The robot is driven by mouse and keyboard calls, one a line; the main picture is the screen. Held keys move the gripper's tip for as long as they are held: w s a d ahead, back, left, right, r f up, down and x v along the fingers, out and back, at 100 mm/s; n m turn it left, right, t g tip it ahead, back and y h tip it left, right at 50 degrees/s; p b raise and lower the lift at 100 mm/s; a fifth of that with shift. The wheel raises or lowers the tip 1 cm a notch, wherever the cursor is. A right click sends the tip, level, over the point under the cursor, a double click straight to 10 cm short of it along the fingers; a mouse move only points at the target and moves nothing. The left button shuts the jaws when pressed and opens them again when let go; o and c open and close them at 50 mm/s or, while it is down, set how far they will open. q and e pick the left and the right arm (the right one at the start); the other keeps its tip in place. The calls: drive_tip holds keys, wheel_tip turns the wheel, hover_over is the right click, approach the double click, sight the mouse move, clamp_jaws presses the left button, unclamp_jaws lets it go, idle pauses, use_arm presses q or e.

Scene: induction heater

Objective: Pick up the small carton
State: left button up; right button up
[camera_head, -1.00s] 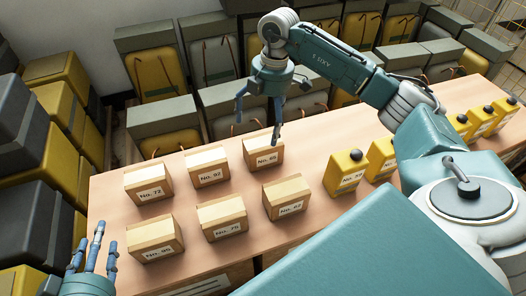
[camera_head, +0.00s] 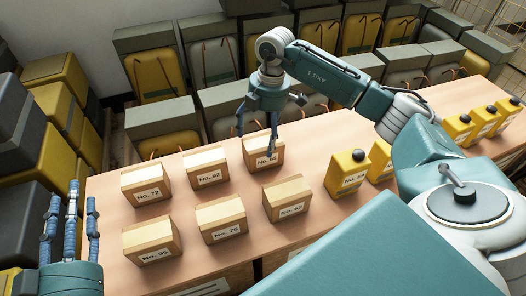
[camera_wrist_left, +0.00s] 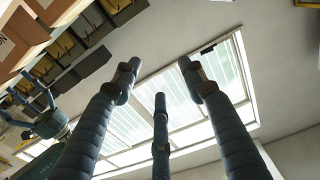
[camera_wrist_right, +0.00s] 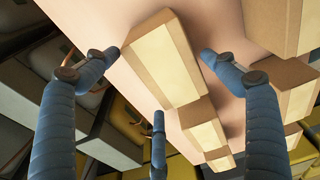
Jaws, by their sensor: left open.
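Several small cardboard cartons with printed number labels stand in two rows on the table. One carton (camera_head: 265,152) is at the right end of the back row, and its top shows between my fingers in the right wrist view (camera_wrist_right: 163,65). My right gripper (camera_head: 256,140) is open just above and around this carton, its fingers pointing down. I cannot tell whether they touch it. My left gripper (camera_head: 70,208) is open and empty, fingers pointing up, beside the table's left end. In the left wrist view its fingers (camera_wrist_left: 158,75) are spread with nothing between them.
Nearby cartons labelled No. 97 (camera_head: 209,167) and No. 62 (camera_head: 287,199) stand close to the right gripper's carton. Yellow canisters (camera_head: 347,173) stand right of the cartons. Grey and yellow cases (camera_head: 157,72) line the wall behind the table (camera_head: 108,215).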

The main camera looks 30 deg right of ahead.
drive_tip(key=c, duration=1.4)
drive_tip(key=shift+r, duration=0.1)
drive_tip(key=shift+c, duration=0.2)
